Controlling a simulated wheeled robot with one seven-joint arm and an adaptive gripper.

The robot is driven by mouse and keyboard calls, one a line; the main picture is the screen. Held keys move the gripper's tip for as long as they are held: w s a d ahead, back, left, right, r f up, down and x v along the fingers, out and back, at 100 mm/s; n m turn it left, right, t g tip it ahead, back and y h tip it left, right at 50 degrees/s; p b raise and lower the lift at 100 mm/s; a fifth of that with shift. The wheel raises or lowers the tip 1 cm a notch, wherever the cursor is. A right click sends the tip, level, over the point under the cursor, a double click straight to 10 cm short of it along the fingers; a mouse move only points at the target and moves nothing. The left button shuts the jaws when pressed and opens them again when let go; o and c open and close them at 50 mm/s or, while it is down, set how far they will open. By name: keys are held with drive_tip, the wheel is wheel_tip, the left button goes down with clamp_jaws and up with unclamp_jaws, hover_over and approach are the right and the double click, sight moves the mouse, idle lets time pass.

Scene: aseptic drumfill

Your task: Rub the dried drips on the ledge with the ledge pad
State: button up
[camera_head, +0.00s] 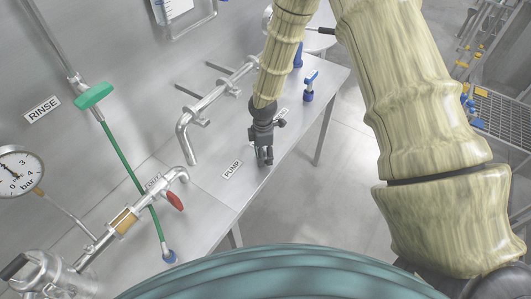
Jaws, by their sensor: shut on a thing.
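The ledge (211,186) is a long brushed-steel shelf along the steel wall, running from the lower left to the upper right. My gripper (264,158) points down at the ledge, just right of the PUMP label. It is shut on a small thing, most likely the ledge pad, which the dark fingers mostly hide. The fingertips are at or very close to the steel; I cannot tell whether they touch it. I cannot make out the dried drips in this view.
A bent steel pipe (184,140) stands behind my gripper. A blue-handled fitting (309,86) stands on the ledge farther back. A red-handled valve (174,200), a green hose (128,168) and a pressure gauge (17,172) are at left. Open floor (310,190) lies right of the ledge.

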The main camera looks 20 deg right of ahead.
wheel_tip(320, 180, up, 4)
drive_tip(key=shift+a+f+p, duration=0.15)
drive_tip(key=shift+f+p, duration=0.1)
drive_tip(key=shift+p, duration=0.7)
drive_tip(key=shift+r, duration=0.95)
